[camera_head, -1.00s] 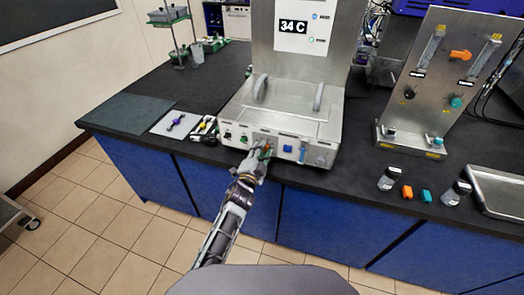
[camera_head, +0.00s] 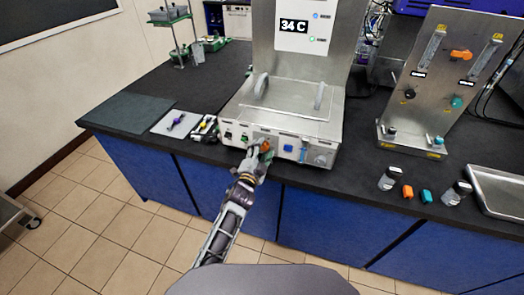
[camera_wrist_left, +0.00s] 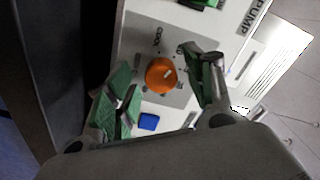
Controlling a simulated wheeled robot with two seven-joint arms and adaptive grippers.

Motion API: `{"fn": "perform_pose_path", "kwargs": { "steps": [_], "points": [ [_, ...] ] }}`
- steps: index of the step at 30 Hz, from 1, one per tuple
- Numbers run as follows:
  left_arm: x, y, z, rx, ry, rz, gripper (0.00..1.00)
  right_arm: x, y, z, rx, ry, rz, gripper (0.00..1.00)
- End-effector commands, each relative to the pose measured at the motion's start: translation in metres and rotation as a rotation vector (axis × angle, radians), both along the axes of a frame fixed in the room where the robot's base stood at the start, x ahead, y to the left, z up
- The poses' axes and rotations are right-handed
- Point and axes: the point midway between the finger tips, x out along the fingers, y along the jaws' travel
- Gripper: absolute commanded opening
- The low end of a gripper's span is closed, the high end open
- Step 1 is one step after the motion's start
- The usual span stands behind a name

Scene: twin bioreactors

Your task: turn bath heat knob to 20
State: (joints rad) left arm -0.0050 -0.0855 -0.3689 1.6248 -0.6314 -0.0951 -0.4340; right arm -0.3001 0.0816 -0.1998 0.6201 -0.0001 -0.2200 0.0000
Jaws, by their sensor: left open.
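The bath heat knob (camera_wrist_left: 163,75) is a round orange knob with a pale pointer mark, set in a grey dial plate on the bath's front panel. In the head view the knob (camera_head: 266,146) shows partly behind my left gripper (camera_head: 257,156). In the left wrist view, the green-padded fingers of my left gripper (camera_wrist_left: 160,80) stand apart on either side of the knob, with gaps visible. The bath's display (camera_head: 294,26) reads 34 C. The bath (camera_head: 285,125) is a silver box with two lid handles. My right gripper is not in view.
A blue square button (camera_wrist_left: 148,121) lies close to the knob. A metal flow panel (camera_head: 425,100) stands to the right, with bottles and small orange and teal pieces before it. A dark mat (camera_head: 125,112) lies at the left of the black bench.

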Motion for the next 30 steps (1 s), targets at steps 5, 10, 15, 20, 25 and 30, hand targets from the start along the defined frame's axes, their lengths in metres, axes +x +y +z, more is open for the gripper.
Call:
{"fn": "perform_pose_path", "kwargs": {
  "steps": [5, 10, 15, 20, 25, 30],
  "points": [
    [-0.001, 0.000, 0.000, 0.000, -0.001, -0.001, 0.53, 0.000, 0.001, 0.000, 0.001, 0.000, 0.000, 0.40],
    [-0.007, 0.002, 0.000, 0.000, 0.000, 0.000, 0.53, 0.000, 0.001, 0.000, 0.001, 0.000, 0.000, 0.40],
    [-0.018, 0.006, 0.000, 0.001, 0.000, 0.000, 0.53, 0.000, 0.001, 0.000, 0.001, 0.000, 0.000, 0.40],
    [-0.032, 0.010, 0.000, 0.001, 0.000, 0.000, 0.53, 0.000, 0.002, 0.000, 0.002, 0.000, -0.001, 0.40],
    [-0.046, 0.015, 0.000, 0.000, 0.001, -0.001, 0.53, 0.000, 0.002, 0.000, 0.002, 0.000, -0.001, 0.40],
    [-0.061, 0.020, -0.001, 0.001, 0.001, 0.000, 0.53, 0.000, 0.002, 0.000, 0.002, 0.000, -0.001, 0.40]
  ]
}}
